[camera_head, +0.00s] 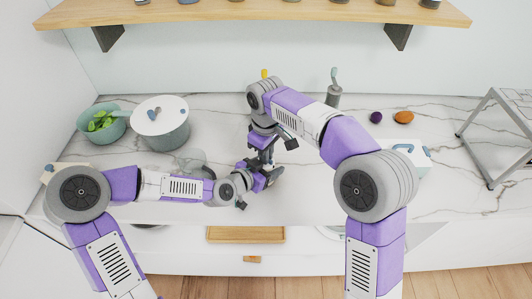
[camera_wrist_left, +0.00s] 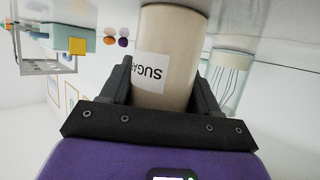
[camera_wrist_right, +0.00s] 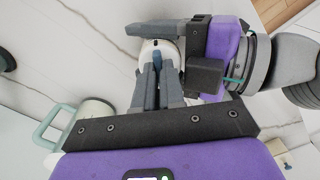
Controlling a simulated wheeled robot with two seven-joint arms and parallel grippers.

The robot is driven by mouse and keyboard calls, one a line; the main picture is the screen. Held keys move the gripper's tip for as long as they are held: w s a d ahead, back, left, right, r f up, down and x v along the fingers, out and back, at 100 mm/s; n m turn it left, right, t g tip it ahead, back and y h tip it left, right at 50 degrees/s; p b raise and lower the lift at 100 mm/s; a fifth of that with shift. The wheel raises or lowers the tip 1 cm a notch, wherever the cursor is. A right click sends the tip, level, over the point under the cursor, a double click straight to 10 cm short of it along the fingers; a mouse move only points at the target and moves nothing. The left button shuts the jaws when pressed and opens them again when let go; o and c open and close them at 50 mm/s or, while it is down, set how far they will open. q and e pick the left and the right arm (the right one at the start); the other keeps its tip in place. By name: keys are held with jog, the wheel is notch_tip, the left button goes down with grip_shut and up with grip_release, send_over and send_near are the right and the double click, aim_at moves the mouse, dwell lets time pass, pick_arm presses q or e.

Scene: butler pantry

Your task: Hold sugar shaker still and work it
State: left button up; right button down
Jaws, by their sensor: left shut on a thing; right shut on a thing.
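The sugar shaker (camera_wrist_left: 178,50) is a beige cylinder with a white label reading "SUGA", inverted in the left wrist view. My left gripper (camera_wrist_left: 160,88) is shut around its body, one finger on each side. In the head view my left gripper (camera_head: 270,178) is low over the counter and the arms mostly hide the shaker. In the right wrist view the shaker's pale round top (camera_wrist_right: 154,48) shows between the grippers. My right gripper (camera_wrist_right: 158,78) is shut at that top, its fingers close together. In the head view my right gripper (camera_head: 266,156) is just above the left one. The part it grips is hidden.
A green pot with leaves (camera_head: 108,128) and a grey lidded pot (camera_head: 165,125) stand left. A wooden shelf (camera_head: 250,14) hangs above.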

jog(key=c, duration=1.5)
grip_release()
jog(key=shift+r, duration=0.1)
notch_tip(320, 180, up, 12)
pick_arm(q)
jog(key=o, duration=1.4)
jog(key=shift+c, duration=0.2)
